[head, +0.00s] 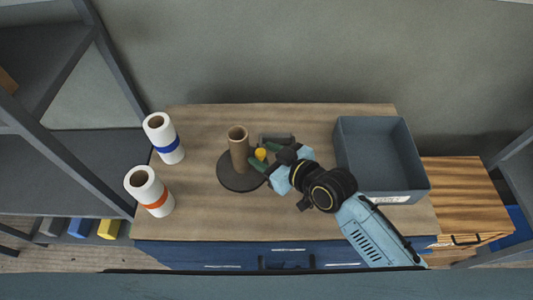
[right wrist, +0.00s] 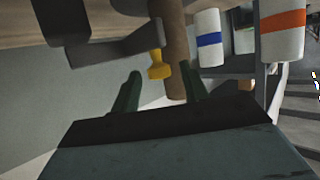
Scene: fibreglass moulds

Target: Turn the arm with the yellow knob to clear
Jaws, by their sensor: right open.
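The yellow knob (head: 261,154) sits just right of the brown upright tube (head: 238,148) on a dark round base (head: 240,182). A dark grey arm (head: 277,139) shows behind the knob. My right gripper (head: 258,160) is open beside the knob, its green fingers pointing left toward the tube. In the right wrist view the knob (right wrist: 158,64) hangs from the dark grey arm (right wrist: 92,45), ahead of and between the two fingertips (right wrist: 164,78). I cannot tell whether a finger touches it. My left gripper is not in view.
Two white rolls stand at the table's left, one with a blue band (head: 163,138), one with an orange band (head: 149,190). A grey bin (head: 427,187) stands on the right. The wooden tabletop (head: 190,215) is clear at the front left.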

